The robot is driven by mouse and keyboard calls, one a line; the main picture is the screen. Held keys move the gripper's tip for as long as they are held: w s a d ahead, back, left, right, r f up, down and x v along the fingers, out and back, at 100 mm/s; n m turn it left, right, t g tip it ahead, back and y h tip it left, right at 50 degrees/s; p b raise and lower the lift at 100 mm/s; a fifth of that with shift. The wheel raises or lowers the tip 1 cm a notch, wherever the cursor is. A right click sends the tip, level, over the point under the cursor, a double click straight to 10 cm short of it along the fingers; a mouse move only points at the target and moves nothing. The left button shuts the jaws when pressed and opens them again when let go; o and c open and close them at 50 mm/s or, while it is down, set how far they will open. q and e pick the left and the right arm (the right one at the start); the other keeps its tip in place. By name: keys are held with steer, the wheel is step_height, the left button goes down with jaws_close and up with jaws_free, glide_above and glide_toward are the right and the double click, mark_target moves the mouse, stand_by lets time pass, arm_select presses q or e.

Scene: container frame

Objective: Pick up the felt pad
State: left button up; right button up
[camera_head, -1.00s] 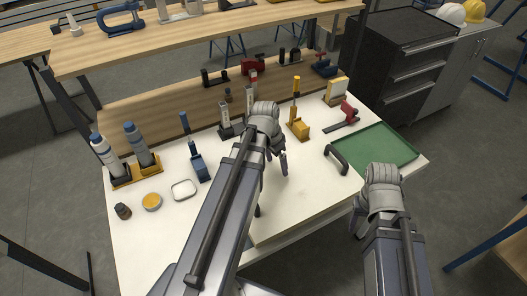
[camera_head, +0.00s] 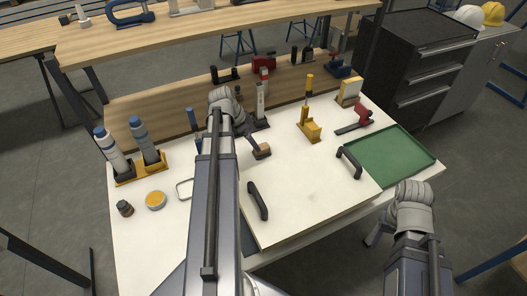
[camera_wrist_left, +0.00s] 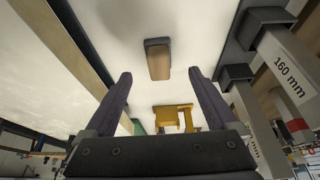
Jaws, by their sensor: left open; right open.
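A small block with a tan face and a dark end, which I take to be the felt pad (camera_head: 263,151), lies on the white worktop. In the left wrist view this block (camera_wrist_left: 159,62) sits ahead of and between the fingertips, apart from them. My left gripper (camera_wrist_left: 160,85) is open and empty. In the head view, my left arm hides most of that gripper; one dark finger shows beside the block. My right gripper (camera_head: 376,234) is low off the front right of the table, partly hidden by its wrist, away from the block.
A white panel with two black handles (camera_head: 257,200) (camera_head: 349,162) covers the front middle. A green tray (camera_head: 395,158) lies at the right. A yellow stand (camera_head: 312,131) is right of the block; bottles (camera_head: 143,140) stand at the left. A yellow-topped tin (camera_head: 155,201) is front left.

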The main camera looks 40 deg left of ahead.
mark_target(261, 147)
arm_select(q)
steer(key=b+x, duration=0.2)
steer(key=shift+w+f, duration=0.1)
steer(key=shift+f, duration=0.2)
steer(key=b+x, duration=0.4)
steer(key=x, duration=0.1)
steer(key=shift+w+d+r, duration=0.1)
steer(key=shift+w+d, duration=0.3)
steer(key=shift+r, duration=0.1)
steer(key=shift+c, duration=0.3)
jaws_close()
steer(key=shift+r, duration=0.1)
step_height(261, 147, up, 10)
steer(key=p, duration=0.9)
steer(key=shift+p, duration=0.4)
